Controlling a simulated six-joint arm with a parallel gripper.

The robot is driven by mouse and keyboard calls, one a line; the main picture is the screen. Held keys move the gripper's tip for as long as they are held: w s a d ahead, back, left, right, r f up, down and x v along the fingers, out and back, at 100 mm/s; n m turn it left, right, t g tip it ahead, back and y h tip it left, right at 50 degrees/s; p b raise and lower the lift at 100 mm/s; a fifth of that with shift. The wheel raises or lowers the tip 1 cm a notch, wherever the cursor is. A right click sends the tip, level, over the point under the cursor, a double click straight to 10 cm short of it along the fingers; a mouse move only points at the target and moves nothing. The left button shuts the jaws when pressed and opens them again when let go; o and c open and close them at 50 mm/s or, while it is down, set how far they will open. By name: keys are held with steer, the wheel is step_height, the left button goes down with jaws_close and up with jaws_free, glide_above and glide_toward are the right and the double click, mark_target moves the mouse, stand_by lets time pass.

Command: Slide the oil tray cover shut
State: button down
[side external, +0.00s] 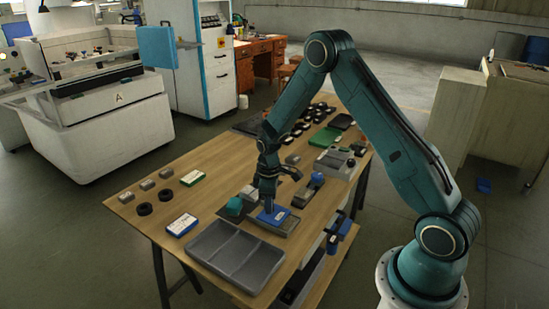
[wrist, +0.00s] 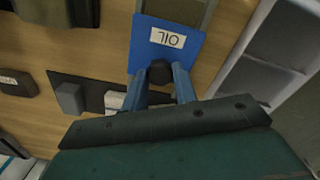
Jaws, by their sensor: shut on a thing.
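The oil tray cover (side external: 272,216) is a flat blue plate with a white label, lying on a small grey tray (side external: 291,226) on the wooden table. In the wrist view the blue cover (wrist: 196,58) shows its OIL label and a dark knob (wrist: 160,73). A greyish part of the tray (wrist: 205,12) shows uncovered past the cover's label end. My gripper (side external: 268,207) points down onto the cover. In the wrist view its two blue fingers (wrist: 166,82) stand on both sides of the knob and are shut on it. The cover's part beneath my gripper is hidden.
A grey compartment tray (side external: 235,256) stands in front, close by the oil tray. A dark plate with grey and teal blocks (side external: 236,207) lies to the left. Several small parts and fixtures crowd the table behind. Bare wood (side external: 165,170) shows at the left.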

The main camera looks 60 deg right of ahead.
mark_target(280, 216)
steer(key=shift+s, duration=2)
steer(key=c, duration=1.1)
jaws_free()
steer(key=shift+r, duration=6.95)
